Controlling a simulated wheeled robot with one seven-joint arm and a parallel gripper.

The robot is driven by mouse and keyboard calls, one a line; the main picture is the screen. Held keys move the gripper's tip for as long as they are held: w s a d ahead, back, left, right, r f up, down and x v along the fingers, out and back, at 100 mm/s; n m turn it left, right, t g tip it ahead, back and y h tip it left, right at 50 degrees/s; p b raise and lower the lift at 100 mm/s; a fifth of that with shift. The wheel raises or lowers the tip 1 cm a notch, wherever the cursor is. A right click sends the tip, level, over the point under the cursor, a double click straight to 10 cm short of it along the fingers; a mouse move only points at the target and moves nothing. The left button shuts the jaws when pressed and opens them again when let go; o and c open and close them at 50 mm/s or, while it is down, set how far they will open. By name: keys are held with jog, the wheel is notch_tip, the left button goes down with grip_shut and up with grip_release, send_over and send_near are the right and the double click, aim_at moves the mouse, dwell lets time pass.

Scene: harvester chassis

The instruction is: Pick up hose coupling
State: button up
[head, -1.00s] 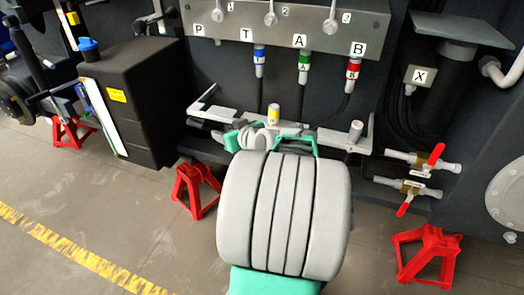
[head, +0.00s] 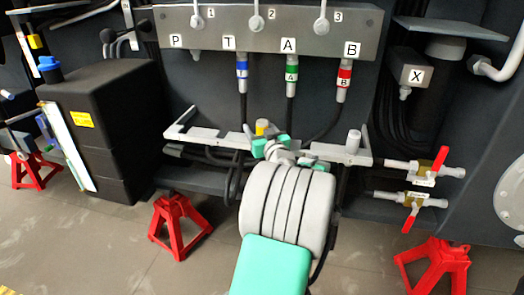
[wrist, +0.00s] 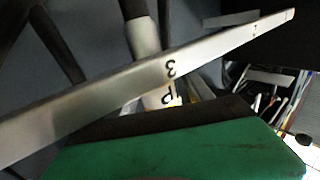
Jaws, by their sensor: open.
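A hose coupling with a yellow band (head: 262,127) stands at the grey slotted rack (head: 205,133), below the port panel. My gripper (head: 276,142), with teal fingers, is open right in front of it and hides most of it. A green and black finger (wrist: 180,148) fills the bottom of this view. I cannot tell whether it touches the coupling.
Blue (head: 242,75), green (head: 291,70) and red (head: 344,77) couplings hang at T, A and B; port P (head: 196,42) has none. A post (head: 353,141) stands at the rack's right. Red-handled valves (head: 425,180) are further right. Red stands (head: 178,226) are below.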

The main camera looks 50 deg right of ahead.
grip_shut()
dwell(0.6)
jog(key=shift+r, duration=0.1)
